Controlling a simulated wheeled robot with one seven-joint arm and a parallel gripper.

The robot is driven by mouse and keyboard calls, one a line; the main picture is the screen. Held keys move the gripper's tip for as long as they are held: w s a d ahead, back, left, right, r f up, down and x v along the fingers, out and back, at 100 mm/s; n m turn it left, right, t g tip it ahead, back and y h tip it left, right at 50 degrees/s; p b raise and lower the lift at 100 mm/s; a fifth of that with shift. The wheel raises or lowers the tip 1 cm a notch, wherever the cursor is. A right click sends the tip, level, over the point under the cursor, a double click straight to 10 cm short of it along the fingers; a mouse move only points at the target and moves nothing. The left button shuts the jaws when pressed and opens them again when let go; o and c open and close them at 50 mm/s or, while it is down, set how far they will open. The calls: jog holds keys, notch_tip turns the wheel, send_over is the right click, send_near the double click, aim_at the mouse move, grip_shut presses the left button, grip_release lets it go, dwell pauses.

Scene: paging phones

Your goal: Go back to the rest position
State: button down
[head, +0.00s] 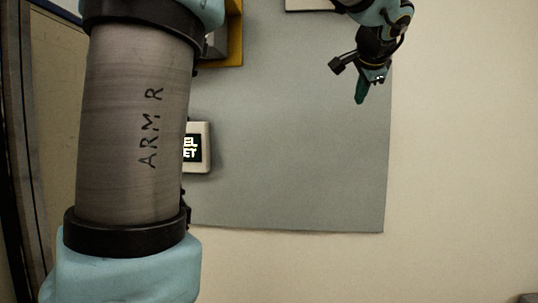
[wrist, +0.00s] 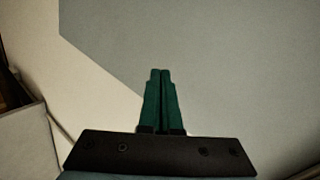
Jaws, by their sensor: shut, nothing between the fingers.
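My gripper (head: 360,98) is at the upper right of the head view, over the right part of a grey panel (head: 290,170). In the wrist view its two green fingers (wrist: 160,72) are together with nothing between them. The fingers point toward the panel's surface, which fills much of the wrist view (wrist: 230,60). I cannot tell the exact gap to it. A thick link of my own arm, marked "ARM R", covers the left of the head view.
Bare beige surface (head: 460,170) lies to the right.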

jog(key=s+a+f+n+g+y, duration=0.1)
jog(key=a+f+n+g, duration=0.1)
jog(key=a+f, duration=0.55)
jog(key=a+f+n+g, duration=0.2)
jog(key=a+f, duration=0.2)
jog(key=f, duration=0.6)
jog(key=s+a+f+n+g+y, duration=0.1)
jog(key=a+f+n+g, duration=0.15)
jog(key=a+f, duration=0.5)
jog(key=s+a+f+n+g, duration=0.2)
jog(key=s+a+f+n, duration=0.2)
jog(key=s+f, duration=0.3)
jog(key=s+a+f+n+g, duration=0.1)
jog(key=s+a+f+n, duration=0.3)
jog(key=f, duration=0.5)
jog(key=s+a, duration=0.2)
jog(key=s, duration=0.1)
jog(key=shift+a+f+g, duration=0.15)
jog(key=shift+f+g, duration=0.2)
jog(key=shift+f, duration=0.05)
